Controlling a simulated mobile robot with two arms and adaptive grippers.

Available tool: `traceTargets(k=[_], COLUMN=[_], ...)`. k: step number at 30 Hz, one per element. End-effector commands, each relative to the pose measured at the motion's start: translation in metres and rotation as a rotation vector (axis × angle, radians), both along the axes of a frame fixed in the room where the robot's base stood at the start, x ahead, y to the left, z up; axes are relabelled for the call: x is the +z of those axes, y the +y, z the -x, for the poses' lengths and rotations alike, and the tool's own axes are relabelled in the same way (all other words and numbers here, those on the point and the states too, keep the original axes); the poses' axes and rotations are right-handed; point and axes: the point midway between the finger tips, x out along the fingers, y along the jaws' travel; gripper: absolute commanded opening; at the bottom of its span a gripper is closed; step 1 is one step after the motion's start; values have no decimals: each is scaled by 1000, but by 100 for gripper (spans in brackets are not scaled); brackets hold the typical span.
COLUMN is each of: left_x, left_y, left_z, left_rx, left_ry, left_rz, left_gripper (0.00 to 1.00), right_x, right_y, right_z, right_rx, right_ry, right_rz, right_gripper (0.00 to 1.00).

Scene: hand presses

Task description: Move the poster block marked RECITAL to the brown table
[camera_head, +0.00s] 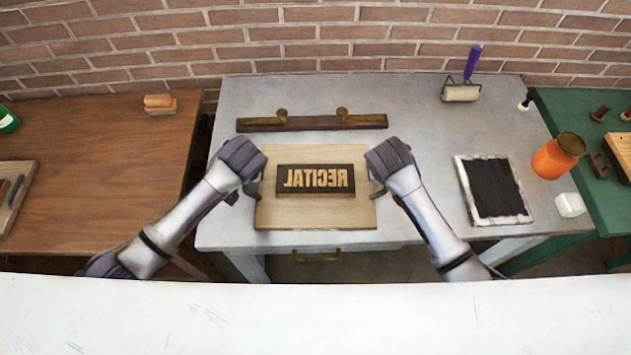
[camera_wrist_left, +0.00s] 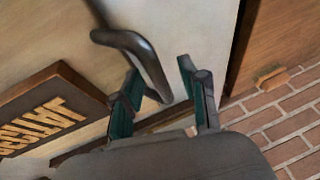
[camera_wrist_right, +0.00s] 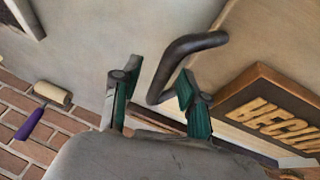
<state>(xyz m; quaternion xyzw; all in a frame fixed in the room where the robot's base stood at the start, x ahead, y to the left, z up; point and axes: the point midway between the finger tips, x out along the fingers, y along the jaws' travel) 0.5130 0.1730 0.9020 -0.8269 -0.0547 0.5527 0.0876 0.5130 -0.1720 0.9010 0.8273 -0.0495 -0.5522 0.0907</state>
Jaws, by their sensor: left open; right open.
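The poster block (camera_head: 315,215) is a pale wooden board with a dark raised plate reading RECITAL in mirrored letters (camera_head: 316,179). It lies flat on the grey table (camera_head: 420,110), with a dark curved handle at each side. My left gripper (camera_head: 254,178) is at its left side, open, with the left handle (camera_wrist_left: 140,50) between its fingers in the left wrist view. My right gripper (camera_head: 375,179) is at its right side, open, with the right handle (camera_wrist_right: 180,55) between its fingers in the right wrist view. The brown table (camera_head: 100,140) is at the left.
A dark bar with brass knobs (camera_head: 312,123) lies behind the block. An ink slab (camera_head: 493,188), orange jar (camera_head: 557,157) and purple-handled roller (camera_head: 463,85) are at the right. A brush (camera_head: 159,104) and another board (camera_head: 14,195) lie on the brown table; its middle is clear.

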Motion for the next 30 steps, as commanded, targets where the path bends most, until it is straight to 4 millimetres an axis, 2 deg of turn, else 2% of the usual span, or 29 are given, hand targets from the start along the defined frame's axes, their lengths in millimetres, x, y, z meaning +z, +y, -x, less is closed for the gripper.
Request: traceTargets(k=[10,15,18,30], left_x=[-2,-2,-2,-2], left_y=[0,0,0,0], left_z=[-1,-1,-1,-1], left_rx=[-1,-1,-1,0], left_ry=[-1,-1,-1,0], left_rz=[1,1,1,1], left_gripper=[42,13,0,0], right_x=[-2,-2,-2,-2], right_y=[-1,-1,0,0], right_z=[-1,-1,-1,-1], right_rx=[0,0,0,0], right_ry=[0,0,0,0], right_rz=[0,0,0,0], right_gripper=[42,13,0,0])
